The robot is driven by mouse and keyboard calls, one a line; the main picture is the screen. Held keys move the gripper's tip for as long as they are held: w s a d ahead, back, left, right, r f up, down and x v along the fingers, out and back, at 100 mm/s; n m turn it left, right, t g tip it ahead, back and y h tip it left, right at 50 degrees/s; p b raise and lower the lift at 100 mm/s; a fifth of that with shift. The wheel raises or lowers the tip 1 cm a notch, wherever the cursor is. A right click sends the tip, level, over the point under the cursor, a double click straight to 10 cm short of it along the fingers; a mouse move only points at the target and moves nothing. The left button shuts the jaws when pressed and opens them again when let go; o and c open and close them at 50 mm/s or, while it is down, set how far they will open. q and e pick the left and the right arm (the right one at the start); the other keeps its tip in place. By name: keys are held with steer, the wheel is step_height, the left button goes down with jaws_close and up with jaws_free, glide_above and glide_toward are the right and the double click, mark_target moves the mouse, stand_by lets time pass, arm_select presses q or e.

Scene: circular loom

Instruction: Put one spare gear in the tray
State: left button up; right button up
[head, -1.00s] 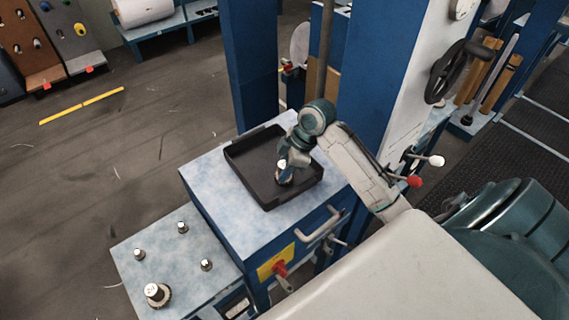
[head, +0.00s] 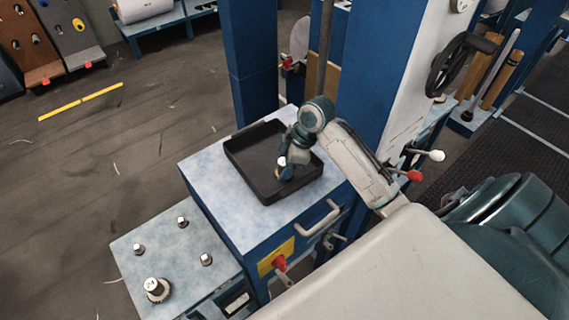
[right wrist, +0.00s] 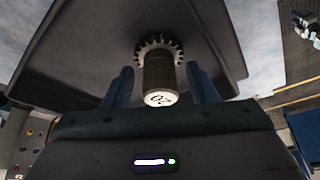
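A spare gear (right wrist: 158,62), a dark toothed ring on a metal hub with a white marked end, shows in the right wrist view against the tray. In the head view its pale end (head: 282,161) shows at my right gripper (head: 285,171), inside the black tray (head: 248,172). In the right wrist view the blue fingers of my right gripper (right wrist: 160,76) stand apart, with a gap on each side of the hub. Whether the gear rests on the tray floor is hard to tell. Another gear (head: 157,290) sits on the lower blue cabinet. My left gripper is out of view.
The tray lies on a speckled blue cabinet top (head: 212,168) with a handle (head: 318,219) on its front. Several metal pegs (head: 182,222) stand on the lower cabinet. A blue post (head: 250,70) rises behind the tray. Open floor lies to the left.

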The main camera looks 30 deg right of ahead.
stand_by(0.3)
steer(key=shift+d+r, duration=0.15)
steer(key=shift+r, duration=0.2)
steer(key=b+v, duration=0.3)
steer(key=v, duration=0.7)
